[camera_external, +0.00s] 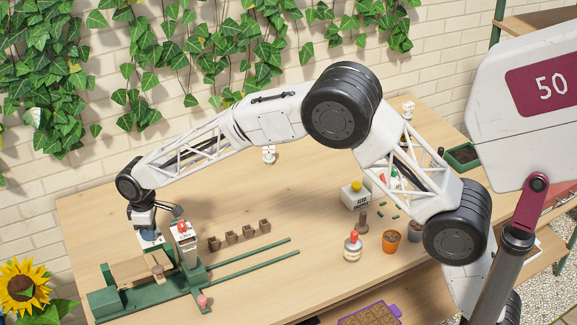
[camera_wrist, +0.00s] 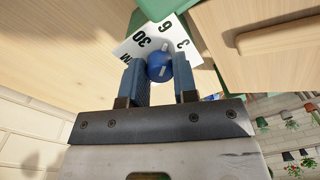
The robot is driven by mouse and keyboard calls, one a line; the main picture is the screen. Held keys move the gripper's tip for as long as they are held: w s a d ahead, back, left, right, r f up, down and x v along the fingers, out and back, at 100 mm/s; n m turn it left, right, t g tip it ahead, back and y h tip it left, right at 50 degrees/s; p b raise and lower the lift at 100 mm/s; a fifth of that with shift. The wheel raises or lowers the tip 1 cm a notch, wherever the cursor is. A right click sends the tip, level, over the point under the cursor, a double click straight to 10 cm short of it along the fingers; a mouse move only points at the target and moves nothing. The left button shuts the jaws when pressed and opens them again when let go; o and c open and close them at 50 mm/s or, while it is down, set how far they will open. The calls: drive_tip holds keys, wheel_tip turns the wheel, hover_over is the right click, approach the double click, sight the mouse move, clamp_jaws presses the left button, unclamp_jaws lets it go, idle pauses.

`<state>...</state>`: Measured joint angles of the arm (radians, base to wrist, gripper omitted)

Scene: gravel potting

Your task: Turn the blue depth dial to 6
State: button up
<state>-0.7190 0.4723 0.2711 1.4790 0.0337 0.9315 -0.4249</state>
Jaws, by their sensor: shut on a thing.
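The blue depth dial (camera_wrist: 159,68) is a round knob with light marks on it, seen in the wrist view between the two blue finger pads of my gripper (camera_wrist: 160,74). My gripper is shut on the dial. I cannot tell for sure which figure the dial points to. In the external view my gripper (camera_external: 149,236) is low at the left, over the green-framed fixture (camera_external: 103,303), and hides the dial.
A white box with a red top (camera_external: 185,236) stands just right of my gripper. Several small brown pots (camera_external: 232,237) stand in a row beside green rails (camera_external: 245,257). An orange pot (camera_external: 391,241) and a red-capped bottle (camera_external: 352,248) are farther right.

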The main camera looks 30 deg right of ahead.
drive_tip(key=shift+n, duration=0.8)
drive_tip(key=o, duration=0.9)
drive_tip(key=shift+o, duration=0.2)
drive_tip(key=shift+r, duration=0.1)
drive_tip(key=shift+w+r, duration=0.1)
drive_tip(key=shift+r, duration=3.7)
